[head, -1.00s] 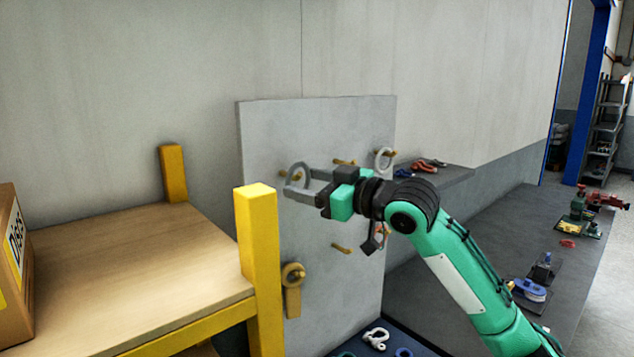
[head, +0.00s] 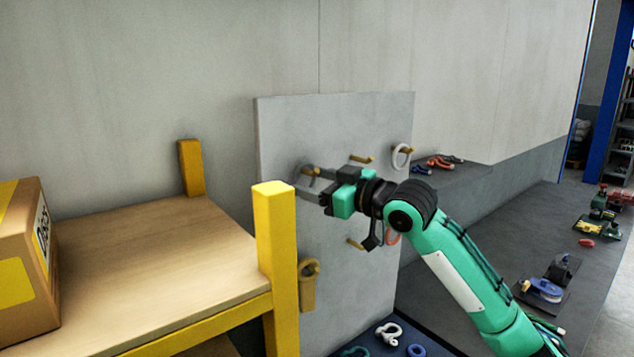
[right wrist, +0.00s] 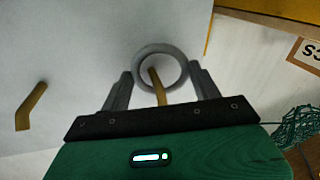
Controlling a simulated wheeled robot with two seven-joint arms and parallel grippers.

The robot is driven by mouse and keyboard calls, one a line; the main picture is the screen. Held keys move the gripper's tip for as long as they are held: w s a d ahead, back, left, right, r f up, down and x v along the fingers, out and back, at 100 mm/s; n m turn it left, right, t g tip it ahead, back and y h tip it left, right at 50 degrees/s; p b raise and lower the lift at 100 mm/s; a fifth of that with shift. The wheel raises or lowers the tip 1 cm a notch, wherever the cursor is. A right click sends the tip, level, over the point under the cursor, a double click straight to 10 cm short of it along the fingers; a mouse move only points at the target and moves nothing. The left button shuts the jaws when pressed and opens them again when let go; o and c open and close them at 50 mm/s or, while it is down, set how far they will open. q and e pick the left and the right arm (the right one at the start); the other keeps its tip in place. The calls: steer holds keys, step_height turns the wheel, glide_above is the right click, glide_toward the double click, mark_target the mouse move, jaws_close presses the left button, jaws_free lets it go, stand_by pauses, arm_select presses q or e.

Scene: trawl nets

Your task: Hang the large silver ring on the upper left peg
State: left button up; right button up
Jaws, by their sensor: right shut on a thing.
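The large silver ring (head: 306,168) is at the upper left peg (head: 316,172) on the grey board (head: 340,115). My right gripper (head: 308,184) is shut on the ring, with a finger on each side of it. In the right wrist view the ring (right wrist: 139,68) stands between the fingertips (right wrist: 160,80). The brass peg (right wrist: 156,84) shows inside the ring's opening and across its lower edge, so the ring appears to be around it. I cannot tell whether the ring rests on the peg. My left gripper is not in view.
A pale ring (head: 401,148) hangs on the upper right peg. A yellow post (head: 276,240) and wooden shelf (head: 150,250) stand left of the board. Shackles (head: 389,333) lie below.

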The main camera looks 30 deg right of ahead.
stand_by(0.3)
steer(key=o, duration=1.1)
steer(key=shift+o, duration=0.2)
steer(key=b+v, duration=0.8)
steer(key=v, duration=0.6)
steer(key=shift+a, duration=0.1)
